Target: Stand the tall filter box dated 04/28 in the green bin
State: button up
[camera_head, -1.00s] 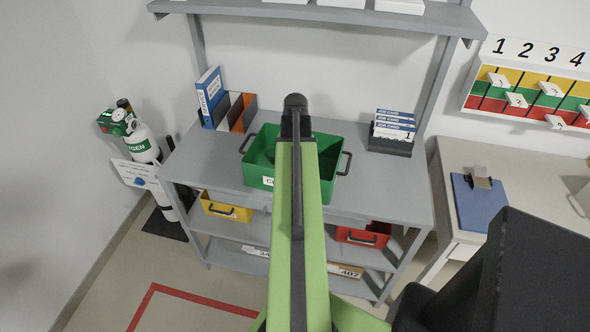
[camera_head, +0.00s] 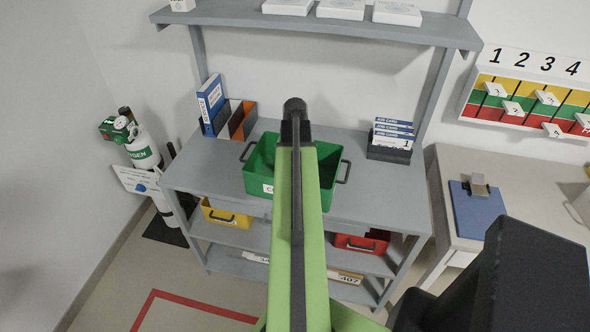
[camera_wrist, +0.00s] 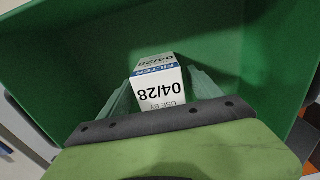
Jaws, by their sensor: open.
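The green bin (camera_head: 259,178) stands on the upper surface of the grey bench. Its green walls (camera_wrist: 60,60) surround my gripper in the wrist view. The white filter box (camera_wrist: 160,90), with a blue band and the date 04/28, is inside the bin; its print appears upside down. My gripper (camera_wrist: 163,72) is open, one finger on either side of the box. Its lower end is hidden behind the gripper body, so I cannot tell whether it rests on the bin floor. In the head view my arm hides the gripper and the box.
A blue binder and file holder (camera_head: 242,121) stand left of the bin, a job card rack (camera_head: 389,152) right. White boxes (camera_head: 340,10) lie on the overhead shelf. Yellow (camera_head: 226,218) and red (camera_head: 361,246) bins sit below. An oxygen cylinder (camera_head: 143,152) stands left.

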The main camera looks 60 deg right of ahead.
notch_tip(320, 180, up, 11)
jog(key=p, duration=0.9)
jog(key=shift+f+p, duration=0.1)
jog(key=shift+p, duration=0.2)
jog(key=shift+f, duration=0.1)
jog(key=shift+w+a, duration=0.15)
jog(key=shift+w, duration=0.05)
jog(key=w+a+n, duration=0.5)
jog(key=w+a, duration=0.7)
jog(key=a, duration=0.1)
jog(key=w+a+n, duration=0.3)
jog(key=a, duration=1)
jog(key=w+a+n, duration=0.3)
jog(key=a, duration=0.9)
jog(key=w+a+n, duration=0.3)
jog(key=a+n, duration=0.1)
jog(key=a, duration=0.9)
jog(key=shift+a, duration=0.3)
